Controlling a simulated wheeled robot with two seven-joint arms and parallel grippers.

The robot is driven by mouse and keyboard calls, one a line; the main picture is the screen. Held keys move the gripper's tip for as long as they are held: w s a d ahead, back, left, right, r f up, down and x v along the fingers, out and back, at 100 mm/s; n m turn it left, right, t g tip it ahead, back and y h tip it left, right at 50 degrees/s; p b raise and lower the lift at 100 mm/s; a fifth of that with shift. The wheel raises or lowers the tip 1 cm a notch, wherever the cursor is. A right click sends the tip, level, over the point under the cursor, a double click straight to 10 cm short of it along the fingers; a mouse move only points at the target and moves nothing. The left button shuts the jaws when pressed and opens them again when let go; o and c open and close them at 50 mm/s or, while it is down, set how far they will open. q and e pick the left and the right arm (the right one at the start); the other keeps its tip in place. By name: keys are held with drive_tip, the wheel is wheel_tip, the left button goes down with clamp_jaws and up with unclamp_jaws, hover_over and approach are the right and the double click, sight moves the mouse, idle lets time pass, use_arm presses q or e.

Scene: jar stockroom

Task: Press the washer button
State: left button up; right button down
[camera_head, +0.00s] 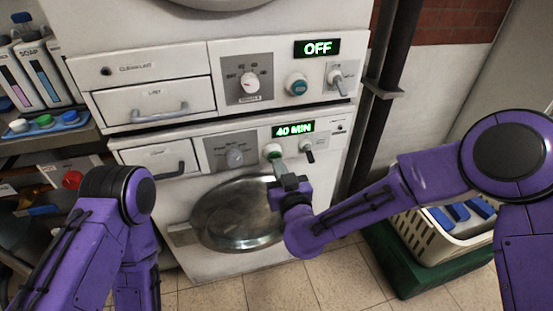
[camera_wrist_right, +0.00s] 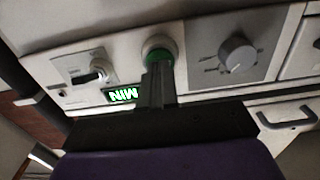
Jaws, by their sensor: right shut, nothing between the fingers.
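The washer (camera_head: 135,157) is the lower white machine, with a round glass door (camera_head: 235,215) that is closed. Its lit green display (camera_head: 293,129) reads 40 MIN. The washer button (camera_head: 272,149) is round, with a pale ring and a green centre; it also shows in the right wrist view (camera_wrist_right: 158,45). My right gripper (camera_head: 279,168) is shut and empty, its fingertips at the lower part of the button. In the right wrist view the fingertips (camera_wrist_right: 158,72) overlap the button's green edge; I cannot tell whether they press it. My left arm shows, but its gripper is out of view.
The upper machine's display (camera_head: 317,47) reads OFF. Beside the washer button are a dial (camera_head: 235,157) and a small switch (camera_head: 308,155). A laundry basket (camera_head: 420,240) stands on a green box at right. Shelves with soap boxes (camera_head: 45,75) stand at left. A dark pipe (camera_head: 382,100) runs right of the machines.

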drive_tip(key=shift+w+a, duration=0.15)
drive_tip(key=shift+w, duration=0.4)
drive_tip(key=v, duration=0.9)
idle(0.5)
